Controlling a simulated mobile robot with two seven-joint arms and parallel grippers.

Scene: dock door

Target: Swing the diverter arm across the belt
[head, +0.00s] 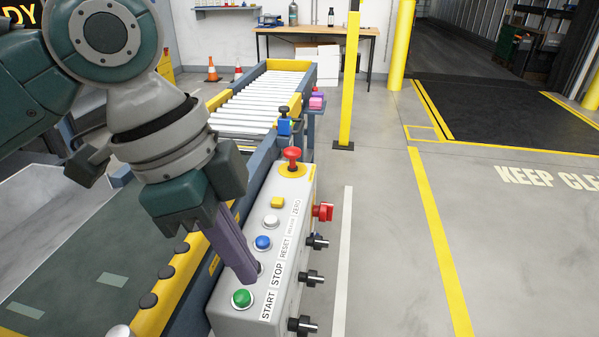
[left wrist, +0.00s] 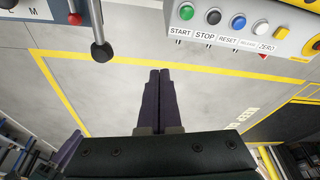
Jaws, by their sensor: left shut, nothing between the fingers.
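The dark green belt (head: 60,262) with pale patches is at the lower left of the head view. A yellow bar (head: 177,290) with several dark round rollers lies along its right edge; I cannot tell for certain that it is the diverter arm. My left gripper (head: 248,275) is shut and empty, its purple fingers in front of the control box in the head view. In the left wrist view its fingertips (left wrist: 160,72) show against grey floor. There, a grey lever with a dark ball (left wrist: 101,50) hangs at the upper left, apart from the fingers. My right gripper is out of view.
The control box (head: 285,225) carries green, blue, white and yellow buttons, a red mushroom button (head: 292,154) and a red side switch (head: 323,212). Black knobs (head: 312,276) stick out of its side. A roller conveyor (head: 250,103) lies beyond. Floor to the right is clear.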

